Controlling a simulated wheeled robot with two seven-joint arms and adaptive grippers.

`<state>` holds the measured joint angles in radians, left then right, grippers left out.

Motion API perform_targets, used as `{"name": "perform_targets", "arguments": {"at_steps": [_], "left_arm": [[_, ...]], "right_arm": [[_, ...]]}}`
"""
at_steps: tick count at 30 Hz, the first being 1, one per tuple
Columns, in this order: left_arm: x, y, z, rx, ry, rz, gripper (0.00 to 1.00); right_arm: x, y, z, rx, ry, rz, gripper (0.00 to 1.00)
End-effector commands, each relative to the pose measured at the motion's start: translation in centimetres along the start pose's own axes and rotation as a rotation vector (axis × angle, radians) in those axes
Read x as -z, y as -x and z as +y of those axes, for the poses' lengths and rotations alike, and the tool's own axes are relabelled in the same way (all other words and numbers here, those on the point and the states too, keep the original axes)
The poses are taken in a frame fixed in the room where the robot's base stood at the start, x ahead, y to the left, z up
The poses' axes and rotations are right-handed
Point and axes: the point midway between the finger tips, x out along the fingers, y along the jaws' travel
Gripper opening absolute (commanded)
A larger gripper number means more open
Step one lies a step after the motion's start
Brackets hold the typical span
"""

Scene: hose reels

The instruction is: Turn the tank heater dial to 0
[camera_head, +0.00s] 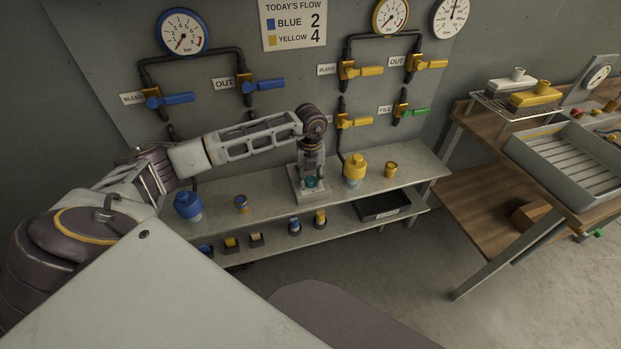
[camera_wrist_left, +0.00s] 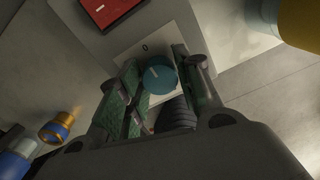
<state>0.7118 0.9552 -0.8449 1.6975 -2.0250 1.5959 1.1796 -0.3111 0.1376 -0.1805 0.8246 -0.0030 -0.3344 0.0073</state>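The teal tank heater dial (camera_wrist_left: 160,78) sits on a pale plate with a "0" mark (camera_wrist_left: 145,48) printed beyond it in the left wrist view. A light line shows on the dial's face; its exact heading is hard to read. In the head view the dial (camera_head: 311,183) is a small teal spot on the heater box (camera_head: 298,196) on the bench. My left gripper (camera_head: 312,176) points down over it. In the wrist view the left gripper's fingers (camera_wrist_left: 160,85) stand on either side of the dial, very close to it; I cannot tell if both touch. My right gripper is out of view.
A yellow-topped container (camera_head: 355,167) stands just right of the heater, with a small yellow cup (camera_head: 391,169) beyond. A blue-topped container (camera_head: 187,204) and a small blue-and-yellow fitting (camera_head: 241,203) stand to the left. Pipes and valves (camera_head: 360,70) line the wall behind.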

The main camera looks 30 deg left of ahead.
Motion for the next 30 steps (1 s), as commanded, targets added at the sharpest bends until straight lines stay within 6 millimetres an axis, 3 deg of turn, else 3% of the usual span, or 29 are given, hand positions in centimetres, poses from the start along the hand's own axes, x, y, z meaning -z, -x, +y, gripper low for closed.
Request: {"name": "perform_targets", "arguments": {"at_steps": [4, 17, 23, 30], "left_arm": [[0.0, 0.0, 0.0, 0.0, -0.001, 0.0, 0.54], [0.1, 0.3, 0.0, 0.0, -0.002, 0.001, 0.54], [0.0, 1.8, 0.0, 0.0, -0.002, -0.001, 0.54], [-0.1, 5.1, 0.0, 0.0, -0.001, -0.002, 0.54]], "right_arm": [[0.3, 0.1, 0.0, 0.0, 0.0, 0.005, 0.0], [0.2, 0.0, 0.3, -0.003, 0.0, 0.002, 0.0], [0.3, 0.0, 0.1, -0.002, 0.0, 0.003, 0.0], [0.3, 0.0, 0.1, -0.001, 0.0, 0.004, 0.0]]}}
